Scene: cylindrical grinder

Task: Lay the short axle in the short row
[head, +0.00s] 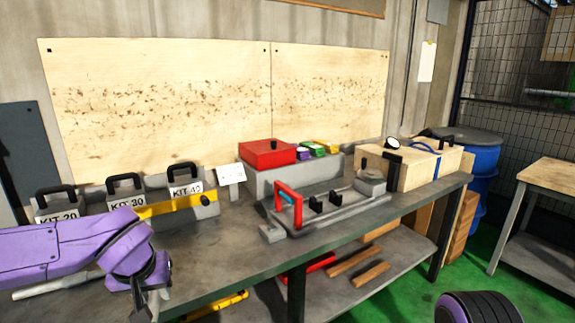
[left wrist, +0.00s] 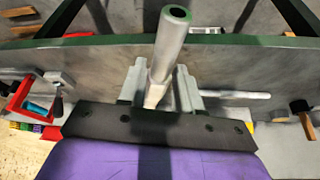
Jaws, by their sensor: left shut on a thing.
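My left gripper (left wrist: 159,88) is shut on a pale grey metal axle (left wrist: 172,45) with a hollow end. The axle stands out from between the fingers, toward the table's edge in the left wrist view. In the head view the left gripper (head: 148,300) is over the near left part of the grey table (head: 250,262), partly cut by the bottom edge. A second light rod (left wrist: 235,95) lies on the table; it also shows behind my arm in the head view (head: 55,285). I cannot tell which place is the short row. My right gripper is not in view.
A grey fixture with a red handle (head: 291,205) stands mid-table, with a red box (head: 267,153) behind it. Several black-handled kit cases (head: 186,188) and a yellow bar (head: 175,206) are at the left. A wooden box (head: 415,168) stands at the right end.

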